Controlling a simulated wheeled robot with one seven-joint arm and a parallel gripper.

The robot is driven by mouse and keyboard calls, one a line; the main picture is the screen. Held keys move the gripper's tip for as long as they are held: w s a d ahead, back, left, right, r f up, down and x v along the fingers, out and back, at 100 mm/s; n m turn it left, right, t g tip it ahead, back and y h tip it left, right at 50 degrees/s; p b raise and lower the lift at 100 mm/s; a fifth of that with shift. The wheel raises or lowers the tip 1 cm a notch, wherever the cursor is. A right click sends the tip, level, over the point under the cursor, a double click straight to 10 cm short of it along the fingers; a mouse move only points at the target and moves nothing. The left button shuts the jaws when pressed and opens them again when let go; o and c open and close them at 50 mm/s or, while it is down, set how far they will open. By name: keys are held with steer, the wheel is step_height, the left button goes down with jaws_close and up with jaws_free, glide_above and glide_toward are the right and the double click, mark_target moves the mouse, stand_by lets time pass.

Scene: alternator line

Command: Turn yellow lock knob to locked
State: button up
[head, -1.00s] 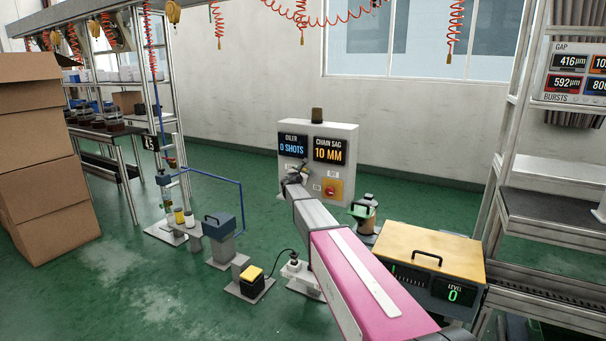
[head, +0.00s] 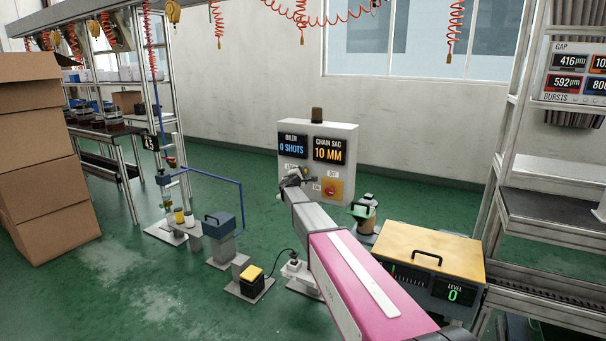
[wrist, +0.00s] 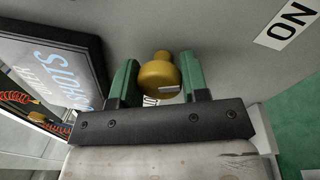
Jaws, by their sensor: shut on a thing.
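The yellow lock knob (wrist: 158,76) shows in the wrist view on the grey face of the control box. It is a round knob with a pale mark on its rim. My gripper (wrist: 156,72) has its green fingers on either side of the knob, shut on it. In the head view, my gripper (head: 304,178) is at the lower left of the grey control box (head: 349,136), and the knob is hidden there behind it. A label near the knob is mostly covered, so I cannot read the knob's position.
The box carries an oiler display (head: 293,145) reading 0 shots and a chain sag display (head: 329,150) reading 10 mm. A red rotary switch on a yellow plate (head: 332,189) sits right of my gripper. A yellow-topped case (head: 427,246) stands at front right.

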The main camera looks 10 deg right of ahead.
steer(key=m, duration=0.3)
steer(key=m+h, duration=0.1)
steer(key=m, duration=0.2)
steer(key=shift+m+g, duration=0.3)
steer(key=shift+m, duration=0.1)
stand_by(0.3)
steer(key=o, duration=0.9)
steer(key=v, duration=1.1)
steer(key=shift+w+f, duration=0.1)
